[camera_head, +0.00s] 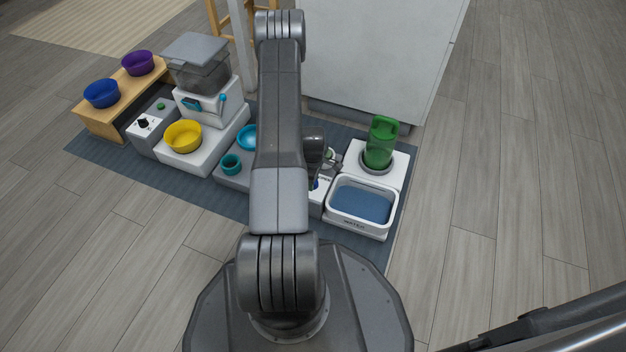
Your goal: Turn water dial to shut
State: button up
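The water station stands at the right end of the mat. Behind the basin, a green bottle (381,143) stands upright in a grey ring on a white base. A small white block (317,202) left of the basin is partly covered by my arm. Small blue and dark parts show on it, but I cannot make out a dial there. The end of my arm reaches down beside this block, and my gripper's fingers are not clear.
A grey box (153,123) with a black knob (143,124) and green button stands left, near a feeder (203,100) and yellow bowl (183,136). Blue (101,93) and purple (138,63) bowls sit on a wooden stand. A white cabinet (372,60) stands behind.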

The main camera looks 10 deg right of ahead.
jog(key=o, duration=1)
notch_tip(320, 180, up, 14)
jog(key=p, duration=0.5)
jog(key=shift+f, duration=0.1)
notch_tip(320, 180, down, 14)
jog(key=b, duration=0.5)
